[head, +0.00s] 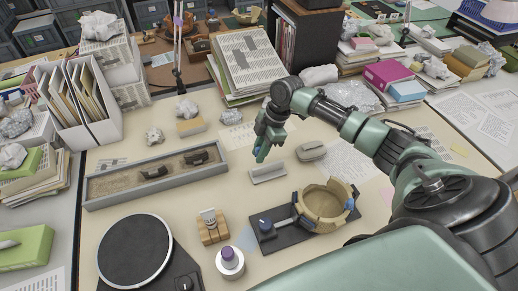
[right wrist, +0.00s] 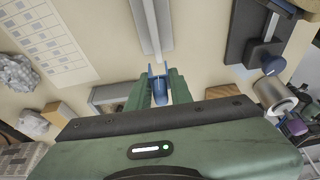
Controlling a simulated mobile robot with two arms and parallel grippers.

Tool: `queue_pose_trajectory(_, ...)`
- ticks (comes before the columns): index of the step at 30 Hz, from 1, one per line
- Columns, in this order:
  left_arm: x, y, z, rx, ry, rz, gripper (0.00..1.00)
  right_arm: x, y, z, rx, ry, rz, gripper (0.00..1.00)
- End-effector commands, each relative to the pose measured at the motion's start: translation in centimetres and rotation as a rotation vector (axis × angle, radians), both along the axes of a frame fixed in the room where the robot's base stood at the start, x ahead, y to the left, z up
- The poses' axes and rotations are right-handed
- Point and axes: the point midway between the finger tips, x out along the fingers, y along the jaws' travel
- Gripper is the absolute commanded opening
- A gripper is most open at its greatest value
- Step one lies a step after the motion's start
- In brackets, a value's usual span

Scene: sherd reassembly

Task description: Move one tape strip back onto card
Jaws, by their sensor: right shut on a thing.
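My right gripper (head: 262,150) is above the middle of the table, pointing down. It is shut on a small blue piece, which looks like a tape strip; it also shows between the green fingers in the right wrist view (right wrist: 158,88). A pale grey, long, narrow piece with a raised edge, perhaps the card (head: 268,173), lies on the table just below the gripper. It shows ahead of the fingertips in the right wrist view (right wrist: 151,25). The blue piece looks apart from it. My left gripper is not in view.
A tan, partly rebuilt bowl (head: 325,207) with blue bits on it stands on a dark base, front right. A sand tray (head: 110,190) with dark sherds lies left. A black turntable (head: 135,250), wooden block (head: 212,230) and purple-topped jar (head: 230,262) stand in front.

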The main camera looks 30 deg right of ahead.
Motion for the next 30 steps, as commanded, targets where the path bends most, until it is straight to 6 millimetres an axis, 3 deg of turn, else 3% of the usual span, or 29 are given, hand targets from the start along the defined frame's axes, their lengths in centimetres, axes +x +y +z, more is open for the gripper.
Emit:
queue_pose_trajectory(21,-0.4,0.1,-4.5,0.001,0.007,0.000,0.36,0.0,0.0,-4.3,-0.002,-0.001,0.003,0.05)
queue_pose_trajectory(30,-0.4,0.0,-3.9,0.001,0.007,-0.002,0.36,0.0,0.0,-4.4,-0.001,-0.001,0.003,0.05)
